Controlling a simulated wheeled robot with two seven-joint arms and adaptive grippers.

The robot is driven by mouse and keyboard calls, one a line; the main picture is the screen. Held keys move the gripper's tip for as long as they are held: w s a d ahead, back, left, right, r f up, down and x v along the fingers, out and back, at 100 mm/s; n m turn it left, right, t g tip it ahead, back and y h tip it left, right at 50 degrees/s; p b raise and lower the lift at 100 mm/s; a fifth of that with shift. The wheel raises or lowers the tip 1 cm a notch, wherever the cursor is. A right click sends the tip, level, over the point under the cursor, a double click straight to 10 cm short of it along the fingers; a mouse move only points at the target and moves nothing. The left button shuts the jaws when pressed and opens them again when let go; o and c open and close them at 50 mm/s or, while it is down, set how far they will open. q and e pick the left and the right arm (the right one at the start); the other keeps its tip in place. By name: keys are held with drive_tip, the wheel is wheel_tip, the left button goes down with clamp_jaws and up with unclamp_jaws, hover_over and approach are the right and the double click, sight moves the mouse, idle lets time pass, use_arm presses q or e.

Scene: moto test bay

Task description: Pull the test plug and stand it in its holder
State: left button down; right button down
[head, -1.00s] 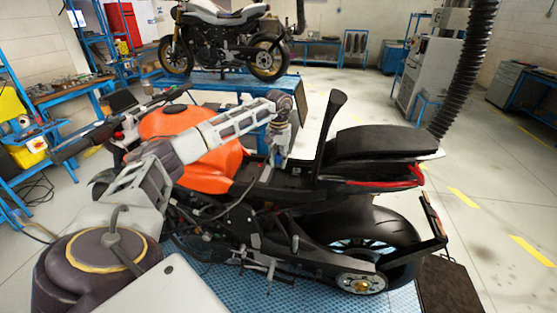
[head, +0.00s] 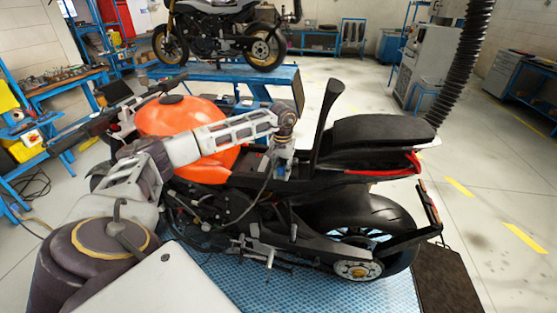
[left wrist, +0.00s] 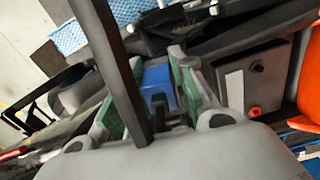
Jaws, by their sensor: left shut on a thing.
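My left gripper (head: 283,170) is low over the open bay of the orange motorcycle (head: 185,120), between the tank and the raised black bar. In the left wrist view, its two green-padded fingers (left wrist: 148,100) are closed on a blue block (left wrist: 157,84), which I take to be the test plug. The lower end of the plug and its socket are hidden. I cannot make out the plug's holder in either view. My right gripper is not in view.
A black bar (head: 328,120) stands upright close to the gripper and crosses the left wrist view (left wrist: 112,70). A grey box with a red terminal (left wrist: 252,85) sits beside the fingers. The black seat (head: 385,140) is to the right. A second motorcycle (head: 218,38) stands behind on a blue bench.

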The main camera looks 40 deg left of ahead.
use_arm(q)
drive_tip(key=s+d+f+m, duration=0.2)
drive_tip(key=s+d+f, duration=0.3)
drive_tip(key=d+f, duration=0.6)
drive_tip(key=s+d+f+m+b, duration=0.1)
drive_tip(key=s+d+f, duration=0.5)
drive_tip(key=d+f, duration=0.6)
drive_tip(key=shift+s+d+f+m, duration=0.2)
drive_tip(key=shift+d+f+m, duration=0.1)
drive_tip(key=shift+f+m, duration=0.7)
drive_tip(key=shift+f, duration=0.15)
drive_tip(key=shift+a, duration=0.1)
